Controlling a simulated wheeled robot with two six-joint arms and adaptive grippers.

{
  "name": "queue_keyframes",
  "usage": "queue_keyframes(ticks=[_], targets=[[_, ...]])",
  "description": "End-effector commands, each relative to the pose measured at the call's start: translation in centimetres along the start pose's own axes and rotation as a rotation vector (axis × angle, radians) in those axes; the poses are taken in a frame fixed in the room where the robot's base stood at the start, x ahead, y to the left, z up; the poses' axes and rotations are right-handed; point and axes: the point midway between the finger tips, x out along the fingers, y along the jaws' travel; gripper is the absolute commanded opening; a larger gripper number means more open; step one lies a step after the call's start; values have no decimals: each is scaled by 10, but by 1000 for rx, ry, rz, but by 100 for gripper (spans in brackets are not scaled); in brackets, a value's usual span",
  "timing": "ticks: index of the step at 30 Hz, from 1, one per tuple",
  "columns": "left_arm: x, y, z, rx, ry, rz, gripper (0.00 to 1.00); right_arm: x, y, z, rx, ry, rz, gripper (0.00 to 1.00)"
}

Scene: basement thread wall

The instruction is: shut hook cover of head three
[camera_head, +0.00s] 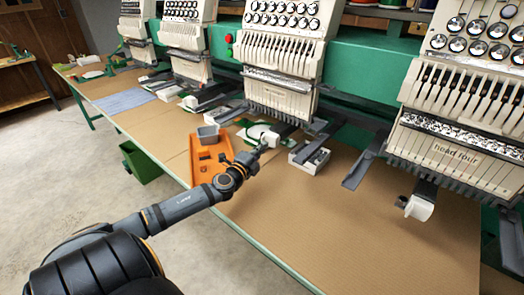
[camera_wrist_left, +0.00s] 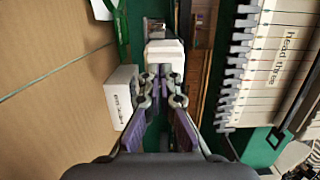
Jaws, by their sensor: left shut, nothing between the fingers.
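Head three (camera_head: 283,60) is the middle embroidery head, and its name shows on the panel in the left wrist view (camera_wrist_left: 292,45). Its white hook cover (camera_head: 270,139) sits at the front end of the dark arm below the needles. In the left wrist view the white hook cover (camera_wrist_left: 164,54) is straight ahead of the fingertips. My left gripper (camera_head: 262,148) is shut and empty, its fingertips (camera_wrist_left: 164,77) right at the cover's near edge. I cannot tell whether they touch it. My right gripper is not in view.
The front tabletop (camera_head: 330,215) is clear.

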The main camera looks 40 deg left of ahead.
Motion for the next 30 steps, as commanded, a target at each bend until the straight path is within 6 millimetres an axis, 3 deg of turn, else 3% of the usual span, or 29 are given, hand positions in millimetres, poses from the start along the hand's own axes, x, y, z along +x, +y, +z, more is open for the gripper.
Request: queue_keyframes(ticks=[30], targets=[[7, -1, 11, 6, -12, -3, 0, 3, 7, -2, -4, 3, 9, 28]])
